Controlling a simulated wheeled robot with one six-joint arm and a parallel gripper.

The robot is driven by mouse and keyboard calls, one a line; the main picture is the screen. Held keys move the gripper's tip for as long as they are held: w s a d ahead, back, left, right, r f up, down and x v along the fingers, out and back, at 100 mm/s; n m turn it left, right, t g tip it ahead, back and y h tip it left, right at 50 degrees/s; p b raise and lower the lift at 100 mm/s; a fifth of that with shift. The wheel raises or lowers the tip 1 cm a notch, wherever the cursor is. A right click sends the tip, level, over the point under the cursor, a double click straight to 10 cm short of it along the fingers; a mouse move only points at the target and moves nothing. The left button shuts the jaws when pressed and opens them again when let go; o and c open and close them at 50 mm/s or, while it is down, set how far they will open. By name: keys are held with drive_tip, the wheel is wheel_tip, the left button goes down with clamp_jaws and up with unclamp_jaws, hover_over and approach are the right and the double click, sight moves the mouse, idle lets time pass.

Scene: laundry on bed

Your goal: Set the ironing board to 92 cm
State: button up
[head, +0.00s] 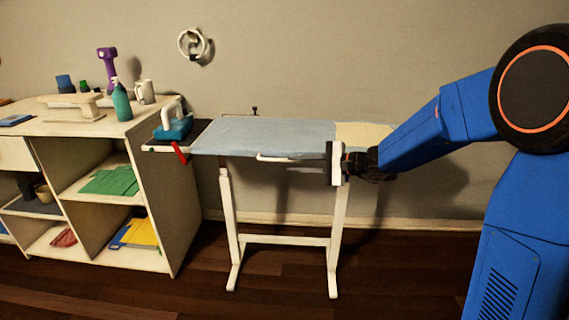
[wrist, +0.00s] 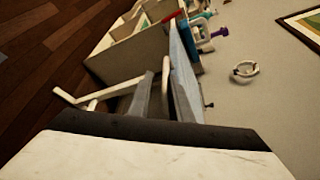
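The ironing board (head: 262,135) stands against the wall with a pale blue top, a cream right end and white legs. It appears edge-on in the wrist view (wrist: 184,85). A white handle (head: 275,158) runs along its front edge, and a red lever (head: 180,152) hangs at its left end. My gripper (head: 292,169) points left at the front edge, just below the handle's right part. In the wrist view its two grey fingers (wrist: 157,72) are apart, with nothing clearly held between them. I cannot tell whether they touch the board. No height scale is readable.
A blue iron (head: 173,127) rests on the dark stand left of the board. A white shelf unit (head: 160,200) with folded cloths stands further left, carrying a teal bottle (head: 121,102) and a mug (head: 145,91). A white ring (head: 192,43) hangs on the wall. The front floor is clear.

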drive_tip(key=x, duration=0.4)
drive_tip(key=shift+w+a+f, duration=0.1)
drive_tip(key=shift+a, duration=0.25)
drive_tip(key=shift+c, duration=0.6)
drive_tip(key=shift+d, duration=0.1)
clamp_jaws()
drive_tip(key=shift+w+r, duration=0.15)
drive_tip(key=shift+r, duration=0.05)
drive_tip(key=shift+c, duration=1.4)
unclamp_jaws()
